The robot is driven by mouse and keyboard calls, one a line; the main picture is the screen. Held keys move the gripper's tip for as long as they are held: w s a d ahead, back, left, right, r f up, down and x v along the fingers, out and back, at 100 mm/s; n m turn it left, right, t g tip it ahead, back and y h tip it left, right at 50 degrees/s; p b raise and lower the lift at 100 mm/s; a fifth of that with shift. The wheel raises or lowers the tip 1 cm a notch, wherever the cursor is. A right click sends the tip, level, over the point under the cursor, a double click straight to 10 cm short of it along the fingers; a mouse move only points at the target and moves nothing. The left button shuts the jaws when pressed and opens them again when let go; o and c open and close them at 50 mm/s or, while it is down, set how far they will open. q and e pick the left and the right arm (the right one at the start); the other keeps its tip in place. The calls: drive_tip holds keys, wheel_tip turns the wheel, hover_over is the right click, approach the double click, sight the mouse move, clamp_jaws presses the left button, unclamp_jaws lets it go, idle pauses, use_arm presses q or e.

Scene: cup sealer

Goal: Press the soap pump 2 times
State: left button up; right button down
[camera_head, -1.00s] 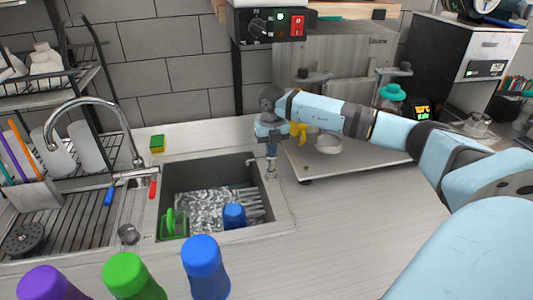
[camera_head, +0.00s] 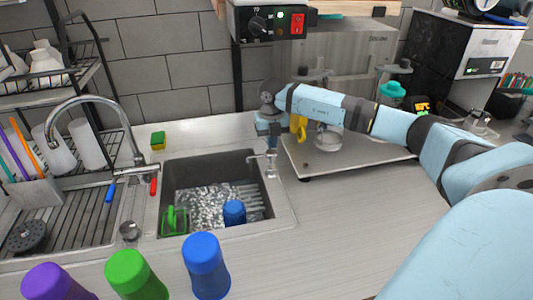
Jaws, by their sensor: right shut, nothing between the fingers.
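The soap pump (camera_head: 271,166) is a small metallic dispenser at the back right corner of the sink rim, with its spout pointing left over the basin. My right gripper (camera_head: 271,142) is shut and empty, pointing down just above the pump head. I cannot tell whether the fingertips touch the head, as they overlap it in this view. My left gripper is not in view.
The sink (camera_head: 210,160) holds a blue cup (camera_head: 234,212) and a green item (camera_head: 174,220). Purple, green (camera_head: 135,275) and blue bottles stand in front. The curved faucet (camera_head: 95,103) is left; a metal platform (camera_head: 345,165) lies right of the pump. The right counter is clear.

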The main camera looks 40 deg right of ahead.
sight(271, 152)
drive_tip(key=shift+f+b, duration=1.05)
drive_tip(key=shift+f, duration=0.95)
drive_tip(key=shift+r+p, duration=1.2)
drive_tip(key=shift+r, duration=0.8)
wheel_tip(271, 152, up, 6)
drive_tip(key=p, duration=0.3)
drive_tip(key=shift+p, duration=0.3)
